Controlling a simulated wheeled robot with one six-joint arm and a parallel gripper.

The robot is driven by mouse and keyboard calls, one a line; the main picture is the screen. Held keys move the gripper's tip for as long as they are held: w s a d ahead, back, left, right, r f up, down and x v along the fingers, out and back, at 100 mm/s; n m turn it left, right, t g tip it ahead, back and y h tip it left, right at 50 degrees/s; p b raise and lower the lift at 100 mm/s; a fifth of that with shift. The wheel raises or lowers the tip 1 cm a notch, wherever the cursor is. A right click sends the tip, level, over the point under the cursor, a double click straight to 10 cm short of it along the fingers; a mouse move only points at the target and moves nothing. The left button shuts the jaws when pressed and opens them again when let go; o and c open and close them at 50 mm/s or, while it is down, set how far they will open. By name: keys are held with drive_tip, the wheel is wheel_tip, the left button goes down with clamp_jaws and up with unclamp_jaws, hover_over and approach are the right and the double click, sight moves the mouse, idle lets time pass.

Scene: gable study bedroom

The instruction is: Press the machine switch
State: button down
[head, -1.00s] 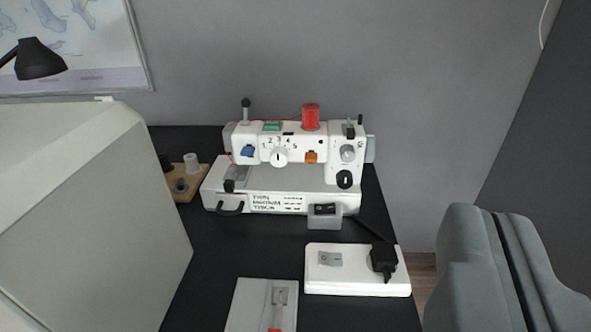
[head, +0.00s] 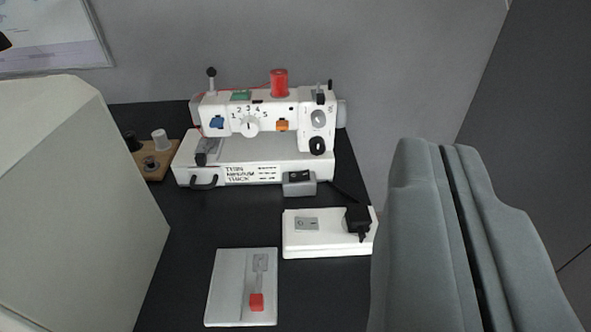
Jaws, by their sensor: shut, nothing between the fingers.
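A white sewing machine (head: 265,170) stands at the back of a dark desk. It has a numbered dial, a blue, a green and an orange piece, and a red spool on top. A black rocker switch (head: 299,176) in a grey housing sits at its lower right front. Which side of the rocker is pressed is too small to tell. My gripper is not in view.
A white power box (head: 325,246) with a grey rocker and black plug (head: 357,218) lies in front of the machine. Nearer is a grey plate (head: 228,285) with a red-tipped lever. A large pale box-like thing (head: 70,200) blocks the left; a grey chair (head: 430,240) the right.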

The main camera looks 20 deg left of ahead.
drive_tip(key=shift+w, duration=0.1)
idle(0.5)
drive_tip(key=w+a+f+n+g+y, duration=0.1)
drive_tip(key=w+a+f+g, duration=0.3)
drive_tip(key=w+f, duration=0.5)
drive_tip(key=w+a+f+n+g, duration=0.3)
drive_tip(key=w+a+f, duration=0.3)
drive_tip(key=w, duration=1.1)
wheel_tip(320, 180, down, 4)
drive_tip(key=shift+w+a+r+g+y, duration=0.1)
drive_tip(key=shift+w+a+g+y, duration=0.25)
drive_tip(key=shift+g, duration=0.45)
drive_tip(key=shift+w, duration=0.1)
hover_over(307, 172)
drive_tip(key=s, duration=0.3)
wheel_tip(307, 172, down, 7)
wheel_tip(307, 172, down, 3)
drive_tip(key=shift+w+d+r, duration=0.1)
drive_tip(key=shift+d+r, duration=0.05)
drive_tip(key=shift+r, duration=0.05)
drive_tip(key=shift+d+f, duration=0.1)
drive_tip(key=shift+f, duration=0.6)
